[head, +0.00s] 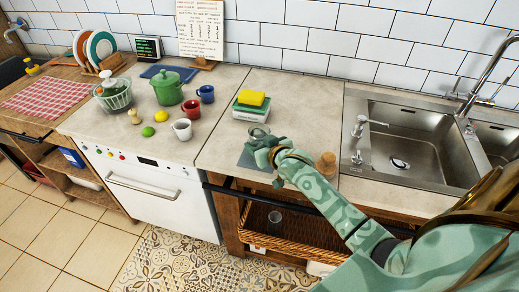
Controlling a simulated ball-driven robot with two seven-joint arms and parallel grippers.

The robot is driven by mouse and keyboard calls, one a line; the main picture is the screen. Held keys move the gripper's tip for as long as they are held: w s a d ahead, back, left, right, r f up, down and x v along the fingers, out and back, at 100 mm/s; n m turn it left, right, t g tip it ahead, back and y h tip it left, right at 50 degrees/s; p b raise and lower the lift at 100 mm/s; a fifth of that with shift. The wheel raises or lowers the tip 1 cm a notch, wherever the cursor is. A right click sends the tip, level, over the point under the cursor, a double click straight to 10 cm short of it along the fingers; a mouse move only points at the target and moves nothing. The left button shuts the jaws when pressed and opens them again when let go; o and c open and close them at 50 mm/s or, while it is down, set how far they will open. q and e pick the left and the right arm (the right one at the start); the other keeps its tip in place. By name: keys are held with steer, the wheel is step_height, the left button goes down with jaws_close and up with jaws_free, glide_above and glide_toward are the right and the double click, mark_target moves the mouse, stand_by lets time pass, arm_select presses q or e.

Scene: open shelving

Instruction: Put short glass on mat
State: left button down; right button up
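Whether the fingers are open or shut is too small to tell. A clear glass (275,217) stands in the wicker tray below the counter. My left gripper is not in view.
A yellow sponge (251,98) sits on a stacked box behind the mat. A brown jar (326,164) is right of the gripper, near the sink (420,150).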

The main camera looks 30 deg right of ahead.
steer(key=shift+f, duration=0.8)
steer(key=shift+r, duration=0.15)
steer(key=o, duration=1.2)
steer(key=shift+f, duration=0.2)
steer(key=shift+r, duration=0.15)
